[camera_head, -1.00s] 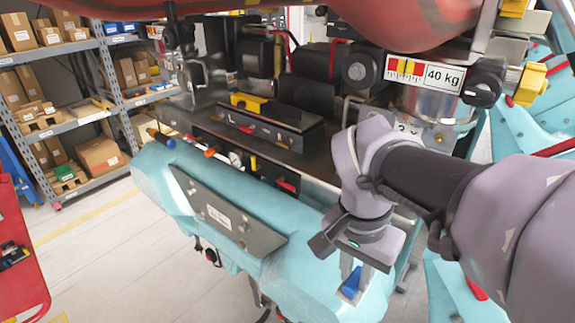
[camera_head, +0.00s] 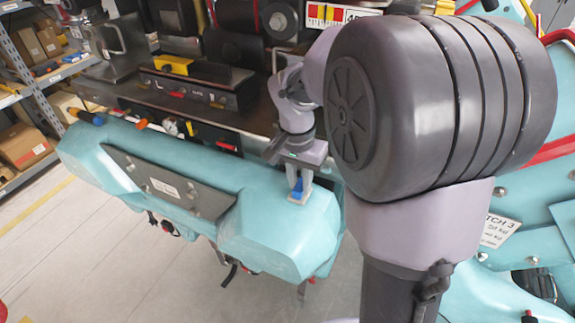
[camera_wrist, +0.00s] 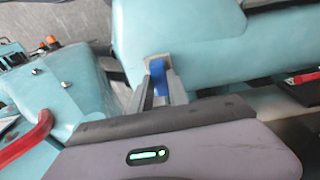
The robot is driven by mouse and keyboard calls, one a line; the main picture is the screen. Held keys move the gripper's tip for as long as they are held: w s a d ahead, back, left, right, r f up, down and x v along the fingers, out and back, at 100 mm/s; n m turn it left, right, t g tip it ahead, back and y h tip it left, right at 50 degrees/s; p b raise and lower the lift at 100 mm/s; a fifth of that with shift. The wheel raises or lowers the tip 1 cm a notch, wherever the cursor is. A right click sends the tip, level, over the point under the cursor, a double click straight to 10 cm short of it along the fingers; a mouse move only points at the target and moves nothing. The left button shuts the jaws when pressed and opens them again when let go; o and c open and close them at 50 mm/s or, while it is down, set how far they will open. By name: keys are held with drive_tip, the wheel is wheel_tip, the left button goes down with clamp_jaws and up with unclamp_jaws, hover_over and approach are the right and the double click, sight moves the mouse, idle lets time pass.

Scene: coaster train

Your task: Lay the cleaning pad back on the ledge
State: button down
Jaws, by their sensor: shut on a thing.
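My gripper (camera_head: 298,172) points down and is shut on the cleaning pad, a small blue block with a pale grey part (camera_head: 297,190). The pad also shows between the fingers in the wrist view (camera_wrist: 158,72). It is over the right end of the teal ledge (camera_head: 265,205), the rounded front of the train. The pad is at or just above the teal surface; I cannot tell whether it touches. The ledge fills the upper right of the wrist view (camera_wrist: 215,45).
A dark plate with a label (camera_head: 150,180) is fixed on the ledge's front face. Behind the ledge is a dark bench with a black box (camera_head: 195,90) and coloured knobs. Shelves with cartons (camera_head: 25,145) stand at left. My large arm joint covers the right middle.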

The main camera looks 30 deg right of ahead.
sight(298, 189)
drive_tip(key=shift+s, duration=0.15)
drive_tip(key=shift+f, duration=0.1)
drive_tip(key=c, duration=1.3)
unclamp_jaws()
drive_tip(key=shift+o, duration=0.2)
drive_tip(key=r, duration=0.8)
drive_tip(key=shift+s+a, duration=0.2)
drive_tip(key=shift+a, duration=0.2)
drive_tip(key=shift+f, duration=0.1)
